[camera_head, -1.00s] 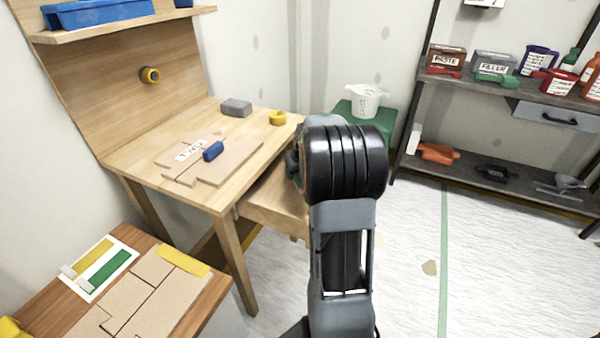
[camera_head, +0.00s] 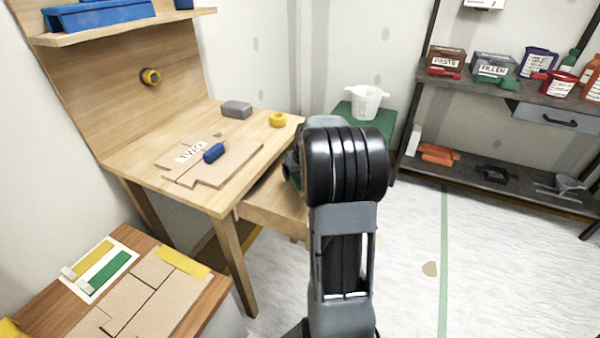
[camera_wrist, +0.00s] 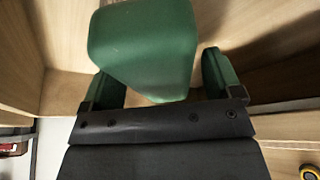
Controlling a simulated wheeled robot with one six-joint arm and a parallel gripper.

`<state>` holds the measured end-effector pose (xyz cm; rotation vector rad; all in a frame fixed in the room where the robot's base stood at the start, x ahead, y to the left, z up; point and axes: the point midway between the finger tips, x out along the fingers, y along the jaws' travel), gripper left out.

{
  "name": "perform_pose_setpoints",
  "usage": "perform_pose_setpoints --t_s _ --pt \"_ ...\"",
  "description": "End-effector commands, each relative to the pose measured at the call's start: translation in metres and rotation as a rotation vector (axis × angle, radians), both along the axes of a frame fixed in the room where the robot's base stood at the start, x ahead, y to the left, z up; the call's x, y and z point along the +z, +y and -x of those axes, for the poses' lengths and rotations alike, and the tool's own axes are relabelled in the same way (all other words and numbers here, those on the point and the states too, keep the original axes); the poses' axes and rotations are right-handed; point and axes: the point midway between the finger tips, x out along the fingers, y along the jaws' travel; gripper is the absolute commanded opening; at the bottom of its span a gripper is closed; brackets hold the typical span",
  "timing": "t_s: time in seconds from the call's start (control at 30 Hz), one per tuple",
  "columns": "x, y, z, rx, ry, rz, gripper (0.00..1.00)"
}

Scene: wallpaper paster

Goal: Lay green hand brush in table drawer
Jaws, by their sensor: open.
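The table drawer (camera_head: 272,203) is pulled out under the wooden table's right side. In the wrist view its pale wooden walls (camera_wrist: 18,60) surround the view. A large green block-like thing, which looks like the green hand brush (camera_wrist: 145,48), is at the top middle of the wrist view. My gripper (camera_wrist: 160,85) has two fingers spread apart, one on each side of the green thing's near end. I cannot tell whether it rests on the drawer floor. In the head view my arm hides most of the drawer's inside and the gripper.
On the table (camera_head: 135,150) are cardboard pieces, a blue-handled tool (camera_head: 214,153), a grey block (camera_head: 237,109) and a yellow tape roll (camera_head: 278,119). A white bucket (camera_head: 366,102) stands on a green stool behind my arm. A shelf rack (camera_head: 500,110) is at right.

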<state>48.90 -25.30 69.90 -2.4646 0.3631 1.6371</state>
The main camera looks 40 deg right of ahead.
Motion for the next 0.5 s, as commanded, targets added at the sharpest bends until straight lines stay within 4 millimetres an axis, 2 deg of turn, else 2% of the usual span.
perform_pose_setpoints --t_s 0.3,0.5 --pt "0.059 0.006 0.022 0.0 -0.004 0.002 0.85" --pt "0.087 0.01 0.034 0.0 -0.002 0.001 0.85"
